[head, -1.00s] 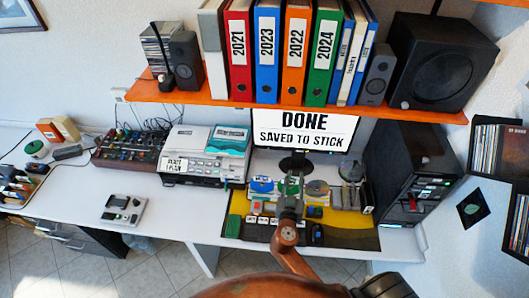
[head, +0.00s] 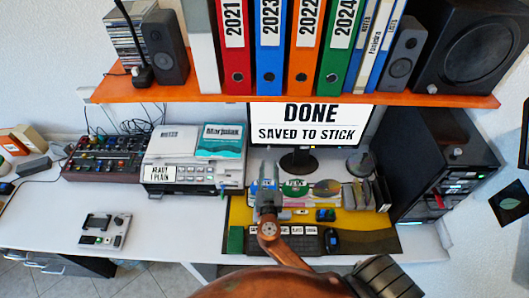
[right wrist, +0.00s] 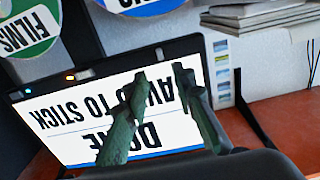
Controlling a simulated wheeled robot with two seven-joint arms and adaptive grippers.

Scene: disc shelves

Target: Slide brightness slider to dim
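I cannot make out a marked brightness slider. A small light grey panel (head: 104,230) with dark raised parts lies on the left of the desk; its controls are too small to read. My right gripper (head: 266,182) is over the desk in front of the monitor (head: 311,122), far to the right of the panel. In the right wrist view, its two green-grey fingers (right wrist: 160,78) stand apart with the monitor screen showing between them and nothing held. My left gripper is not in view.
A mixer (head: 105,157) and a white printer-like device (head: 192,173) stand behind the panel. An orange shelf (head: 200,98) with binders hangs above. A keyboard (head: 290,243) and small items lie on the yellow mat (head: 360,224). The desk around the panel is clear.

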